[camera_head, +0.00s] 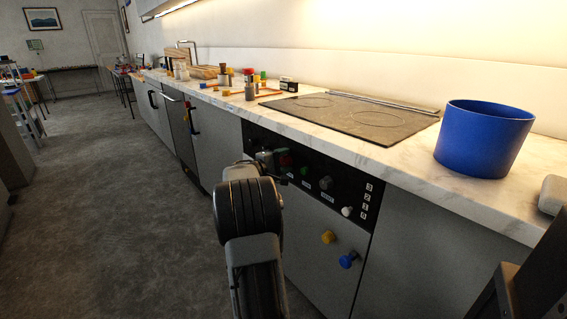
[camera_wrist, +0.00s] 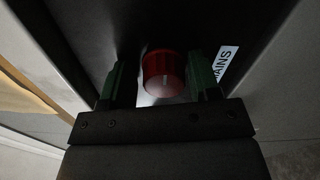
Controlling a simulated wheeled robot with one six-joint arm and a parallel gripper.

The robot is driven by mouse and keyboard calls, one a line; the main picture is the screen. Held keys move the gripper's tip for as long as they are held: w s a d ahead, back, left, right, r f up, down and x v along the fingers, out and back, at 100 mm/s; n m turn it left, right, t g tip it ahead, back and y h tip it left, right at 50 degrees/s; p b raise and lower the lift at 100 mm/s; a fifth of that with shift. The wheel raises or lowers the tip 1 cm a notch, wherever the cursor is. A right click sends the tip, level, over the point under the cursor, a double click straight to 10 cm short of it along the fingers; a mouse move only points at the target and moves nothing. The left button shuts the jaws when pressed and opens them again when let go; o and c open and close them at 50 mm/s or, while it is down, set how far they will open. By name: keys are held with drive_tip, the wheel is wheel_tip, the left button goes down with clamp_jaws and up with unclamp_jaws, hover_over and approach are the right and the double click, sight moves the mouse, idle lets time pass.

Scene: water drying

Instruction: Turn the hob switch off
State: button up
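The black control panel (camera_head: 312,178) is set in the cabinet front below the hob (camera_head: 352,116) and carries several knobs. A red knob (camera_wrist: 164,74) shows in the wrist view with a pale mark on its face; a label ending in "AINS" (camera_wrist: 226,64) is on its right. My gripper (camera_wrist: 160,78) is open, with one green finger on each side of the red knob and narrow gaps between. In the head view my gripper (camera_head: 273,158) is at the panel's left part, and the red knob (camera_head: 285,160) is partly hidden by it.
A blue pot (camera_head: 483,140) stands on the marble counter right of the hob. Small items crowd the counter further left. The floor on the left is clear.

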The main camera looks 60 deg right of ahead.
drive_tip(key=shift+o, duration=0.6)
drive_tip(key=shift+f, duration=0.15)
drive_tip(key=p+v, duration=0.2)
drive_tip(key=v, duration=1.1)
drive_tip(key=shift+a, duration=0.35)
drive_tip(key=shift+w, duration=0.1)
